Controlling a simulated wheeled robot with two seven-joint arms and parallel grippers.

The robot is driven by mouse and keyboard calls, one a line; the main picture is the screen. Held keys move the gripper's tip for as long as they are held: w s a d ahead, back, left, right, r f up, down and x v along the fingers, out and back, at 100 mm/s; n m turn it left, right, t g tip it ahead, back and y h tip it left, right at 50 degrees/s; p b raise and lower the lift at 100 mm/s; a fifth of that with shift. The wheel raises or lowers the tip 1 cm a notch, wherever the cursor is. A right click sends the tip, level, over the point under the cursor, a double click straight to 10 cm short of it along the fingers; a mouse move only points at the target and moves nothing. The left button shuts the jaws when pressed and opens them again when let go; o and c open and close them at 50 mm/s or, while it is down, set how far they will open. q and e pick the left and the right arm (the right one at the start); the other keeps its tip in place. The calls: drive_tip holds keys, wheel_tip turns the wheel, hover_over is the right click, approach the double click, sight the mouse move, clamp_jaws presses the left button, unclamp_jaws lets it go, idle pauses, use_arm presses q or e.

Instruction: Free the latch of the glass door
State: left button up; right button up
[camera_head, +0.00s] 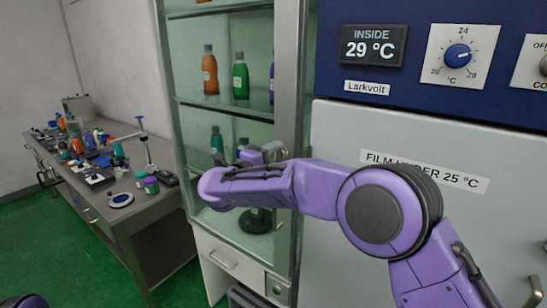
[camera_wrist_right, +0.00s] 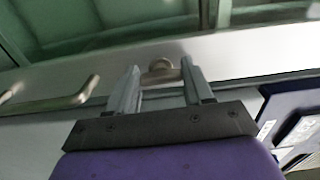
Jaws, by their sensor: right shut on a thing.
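The glass door (camera_head: 225,50) of the tall cabinet stands in front of me, with a grey metal frame (camera_head: 289,60); it looks closed. In the right wrist view its frame (camera_wrist_right: 245,52) runs across the picture. The latch (camera_wrist_right: 161,66), a small rounded metal knob on that frame, sits between the fingers of my right gripper (camera_wrist_right: 158,74). The gripper is shut on it. In the head view my right gripper (camera_head: 262,153) is at the door's right edge, partly behind my own wrist, and the latch is hidden there. My left gripper is not in view.
A bar handle (camera_wrist_right: 52,105) is beside the latch in the wrist view. Bottles (camera_head: 240,76) stand on shelves behind the glass. A cluttered bench (camera_head: 125,212) is at left. A grey cabinet with a blue control panel (camera_head: 412,55) is at right. Green floor is open at left.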

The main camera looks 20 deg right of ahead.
drive_tip(key=o, duration=1)
drive_tip(key=shift+o, duration=0.2)
drive_tip(key=b+v, duration=0.4)
drive_tip(key=v, duration=0.6)
drive_tip(key=shift+s+a, duration=0.2)
